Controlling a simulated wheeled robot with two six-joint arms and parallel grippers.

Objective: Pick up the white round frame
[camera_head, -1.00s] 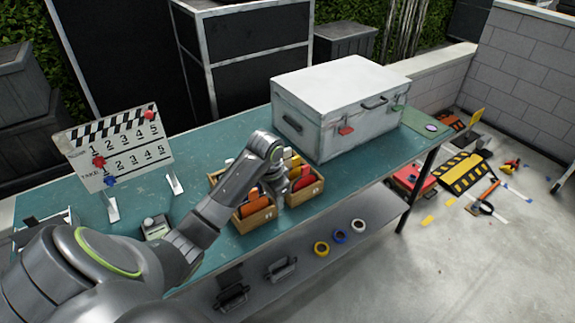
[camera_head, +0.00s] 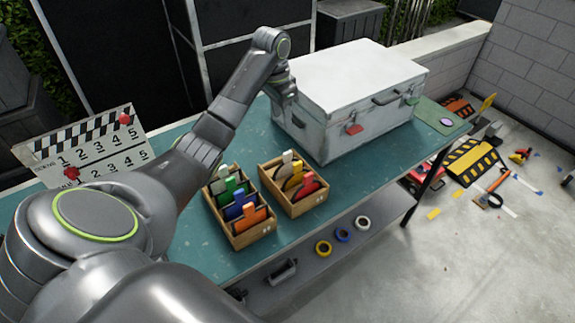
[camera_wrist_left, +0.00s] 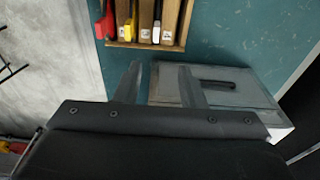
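A white ring (camera_head: 362,223), the round white thing I see, lies on the lower shelf at the right end of a row with a blue ring (camera_head: 342,235) and a yellow ring (camera_head: 323,247). My left gripper (camera_head: 284,98) is raised above the teal table, at the left end of the white case (camera_head: 350,80), well away from the rings. In the left wrist view its two fingers (camera_wrist_left: 160,80) are apart with nothing between them. I cannot tell whether it touches the case. My right gripper is not in view.
Two wooden bins (camera_head: 240,238) (camera_head: 308,204) with coloured pieces stand on the teal table (camera_head: 345,180). A clapperboard (camera_head: 95,150) stands at the left. The table's front edge overhangs the lower shelf (camera_head: 385,208).

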